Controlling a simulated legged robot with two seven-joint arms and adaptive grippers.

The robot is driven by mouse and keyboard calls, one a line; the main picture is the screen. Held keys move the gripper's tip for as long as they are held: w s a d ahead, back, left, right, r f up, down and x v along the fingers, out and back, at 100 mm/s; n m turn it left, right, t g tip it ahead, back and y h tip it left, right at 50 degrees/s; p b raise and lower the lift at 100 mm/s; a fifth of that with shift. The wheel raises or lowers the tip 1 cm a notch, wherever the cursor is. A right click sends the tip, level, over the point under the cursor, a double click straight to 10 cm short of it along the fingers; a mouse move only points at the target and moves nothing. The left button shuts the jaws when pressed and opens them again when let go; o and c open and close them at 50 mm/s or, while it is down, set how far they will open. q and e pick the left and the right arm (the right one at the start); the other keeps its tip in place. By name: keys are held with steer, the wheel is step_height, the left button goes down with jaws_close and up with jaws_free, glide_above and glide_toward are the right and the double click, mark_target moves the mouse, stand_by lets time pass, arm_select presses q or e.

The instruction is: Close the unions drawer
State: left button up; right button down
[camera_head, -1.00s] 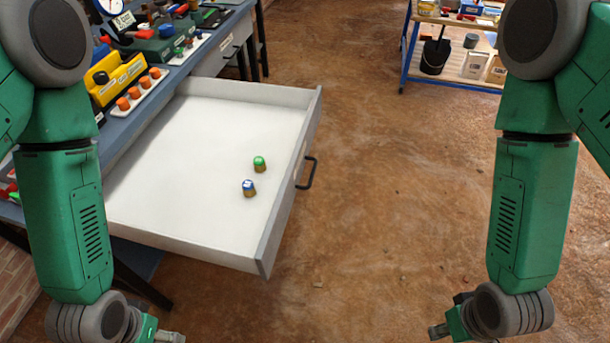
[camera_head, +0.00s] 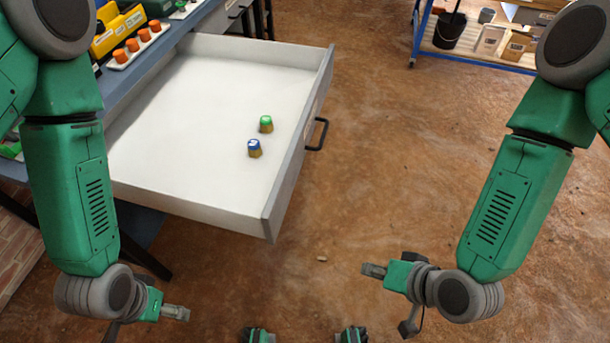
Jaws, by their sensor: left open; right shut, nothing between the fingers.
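The open drawer (camera_head: 190,198) is pulled far out from the blue workbench at the left. It has a white floor and a grey front with a dark handle (camera_head: 318,134) on its outer face. Two small unions lie inside near the front: one with a green top (camera_head: 266,124) and one with a blue top (camera_head: 255,148). My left gripper (camera_head: 182,313) is open and empty, below the drawer's near side in the picture. My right gripper (camera_head: 368,270) is shut and empty, below and right of the handle, apart from the drawer.
The blue workbench (camera_head: 150,58) holds a yellow box (camera_head: 118,28) and a white strip with orange caps (camera_head: 140,42). A blue-framed shelf with a black bucket (camera_head: 449,30) stands at the top right. The brown floor (camera_head: 400,150) right of the drawer is clear.

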steer(key=w+a+m+t+y+b, duration=0.3)
steer(key=w+a+m+t+b, duration=0.15)
steer(key=w, duration=0.25)
steer(key=m+t+b, duration=0.5)
steer(key=t, duration=0.1)
glide_toward(298, 159)
steer(key=w, duration=0.5)
steer(key=shift+w+a+f+n+b, duration=0.1)
steer(key=shift+w+a+n+b, duration=0.15)
steer(key=shift+a, duration=0.3)
steer(key=shift+w+a+b, duration=0.1)
steer(key=shift+w+a, duration=0.2)
steer(key=shift+a, duration=0.2)
steer(key=shift+w+a, duration=0.15)
steer(key=shift+a, duration=0.25)
arm_select(q)
step_height(298, 159, down, 13)
steer(key=shift+r, duration=0.15)
arm_select(e)
steer(key=shift+a, duration=0.3)
